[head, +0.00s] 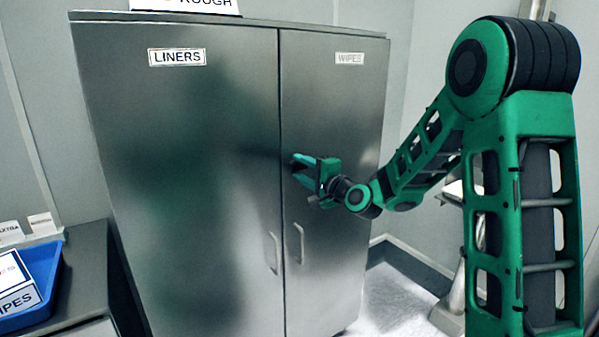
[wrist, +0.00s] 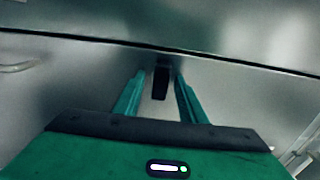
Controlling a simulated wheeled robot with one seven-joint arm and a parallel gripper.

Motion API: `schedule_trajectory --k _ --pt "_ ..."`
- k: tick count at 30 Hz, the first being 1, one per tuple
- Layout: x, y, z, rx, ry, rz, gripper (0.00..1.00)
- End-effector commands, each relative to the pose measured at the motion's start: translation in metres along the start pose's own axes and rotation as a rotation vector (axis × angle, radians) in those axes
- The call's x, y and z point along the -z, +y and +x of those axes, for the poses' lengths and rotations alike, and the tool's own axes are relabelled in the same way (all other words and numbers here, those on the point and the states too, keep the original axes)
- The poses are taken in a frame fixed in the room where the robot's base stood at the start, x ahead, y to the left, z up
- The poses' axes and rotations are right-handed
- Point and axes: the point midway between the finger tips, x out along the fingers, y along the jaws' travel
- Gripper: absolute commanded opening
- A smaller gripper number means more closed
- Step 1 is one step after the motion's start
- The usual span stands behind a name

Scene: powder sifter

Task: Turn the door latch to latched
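The grey metal cabinet (head: 190,200) has two closed doors, a left one marked LINERS and a right one marked WIPES (head: 349,58). In the wrist view a dark, narrow latch (wrist: 160,82) sits on a door face close to the seam, its long side pointing across the seam line. Whether its end crosses the seam I cannot tell. My gripper (head: 297,167) is at the right door near the seam, above the handles. Its fingers are apart in the wrist view (wrist: 159,76), one on each side of the latch, with visible gaps. The gripper hides the latch in the head view.
Two bar handles, left (head: 273,252) and right (head: 299,242), stand out from the doors below my gripper. A counter (head: 85,265) with a blue bin (head: 40,310) is at the lower left. The floor (head: 385,305) right of the cabinet shows bare, with a metal stand (head: 455,285) beyond.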

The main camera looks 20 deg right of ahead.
Motion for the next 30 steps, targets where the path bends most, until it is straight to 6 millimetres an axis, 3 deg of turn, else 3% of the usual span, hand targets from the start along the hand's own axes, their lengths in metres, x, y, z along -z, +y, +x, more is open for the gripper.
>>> schedule_trajectory --k 4,9,20,30 --pt "-0.0001 0.0 -0.0001 0.0 0.0 0.0 0.38" --pt "0.0 0.0001 -0.0003 0.0 0.0 0.0 0.0" --pt "-0.001 0.0012 -0.0003 -0.003 -0.002 -0.034 0.0" --pt "-0.0007 0.002 -0.0005 -0.004 -0.003 -0.252 0.0"
